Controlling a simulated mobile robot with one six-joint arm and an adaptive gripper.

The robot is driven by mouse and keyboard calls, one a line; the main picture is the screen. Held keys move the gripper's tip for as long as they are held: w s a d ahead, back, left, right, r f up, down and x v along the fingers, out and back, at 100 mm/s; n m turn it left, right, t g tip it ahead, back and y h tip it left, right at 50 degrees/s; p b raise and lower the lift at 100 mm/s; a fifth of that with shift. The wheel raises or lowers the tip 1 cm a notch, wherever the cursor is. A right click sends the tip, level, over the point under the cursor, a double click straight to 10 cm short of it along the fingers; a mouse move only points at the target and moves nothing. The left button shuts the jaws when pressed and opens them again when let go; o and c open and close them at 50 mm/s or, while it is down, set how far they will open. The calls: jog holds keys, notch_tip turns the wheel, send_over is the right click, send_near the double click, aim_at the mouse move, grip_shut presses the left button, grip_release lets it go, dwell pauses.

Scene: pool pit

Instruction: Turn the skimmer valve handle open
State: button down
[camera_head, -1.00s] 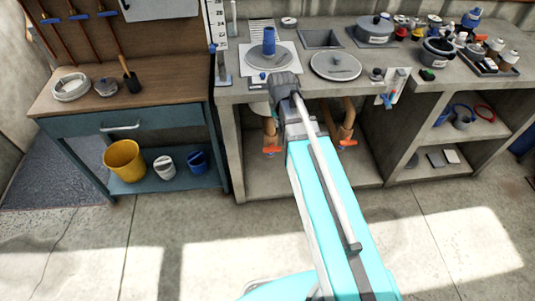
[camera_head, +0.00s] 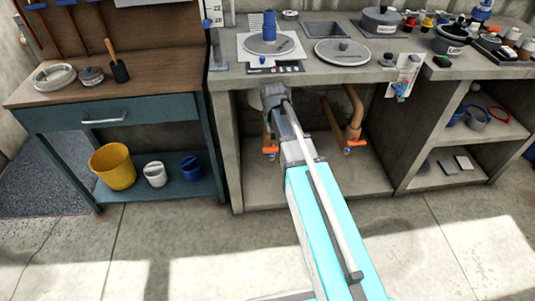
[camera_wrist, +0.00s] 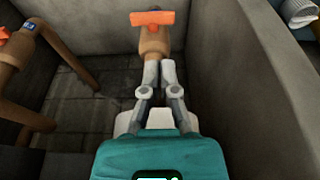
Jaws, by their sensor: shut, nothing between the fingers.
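Two orange valve handles sit on brown pipes under the counter. In the head view one orange handle (camera_head: 270,150) is on the left and the other (camera_head: 356,143) is on the right, beside a small blue part. I cannot read which is the skimmer valve. In the wrist view one orange handle (camera_wrist: 152,18) lies crosswise on a pipe straight beyond my gripper (camera_wrist: 159,68); the other (camera_wrist: 4,36) is at the left edge with a blue tag. My gripper is shut and empty, its fingertips overlapping the pipe below the handle. Contact cannot be told. In the head view my arm hides the fingers.
The concrete counter (camera_head: 300,72) overhangs the bay. A side wall (camera_wrist: 240,80) stands close on the right in the wrist view. A brown pipe (camera_wrist: 70,60) runs on the left. A blue-green workbench (camera_head: 60,117) stands left of the counter. The floor in front is clear.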

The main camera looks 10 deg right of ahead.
jog(key=b, duration=0.6)
send_near(268, 149)
jog(key=shift+s+a+r+t, duration=0.1)
jog(key=shift+s+r+t, duration=0.1)
jog(key=shift+r, duration=0.35)
jog(key=shift+s+a+r+t, duration=0.1)
jog(key=shift+s+r, duration=0.15)
jog(key=shift+r, duration=0.35)
jog(key=shift+f, duration=0.1)
jog(key=b+x, duration=0.9)
jog(key=shift+w+f, duration=0.1)
jog(key=shift+f, duration=0.25)
jog(key=shift+d, duration=0.25)
jog(key=shift+f+b, duration=0.1)
jog(key=shift+b, duration=0.2)
